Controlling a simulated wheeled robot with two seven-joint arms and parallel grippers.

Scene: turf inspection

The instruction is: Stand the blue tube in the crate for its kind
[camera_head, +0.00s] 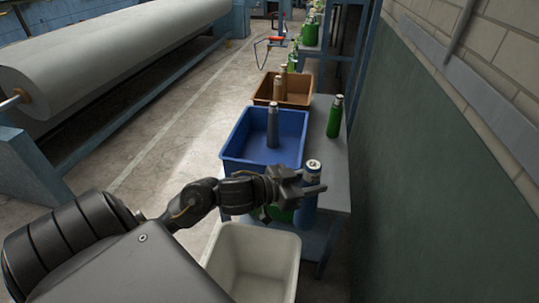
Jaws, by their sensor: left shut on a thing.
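My left gripper (314,189) is shut on the blue tube (309,209), which has a pale grey cap. The tube is upright at the near end of the grey table. The blue crate (233,155) stands on the table just beyond my gripper. My right gripper is not in view.
A green tube (335,118) stands on the table (337,160) right of the blue crate. A green thing (280,215) is mostly hidden behind my gripper. An empty white bin (252,262) is in front. A green-and-brick wall (420,150) bounds the right.

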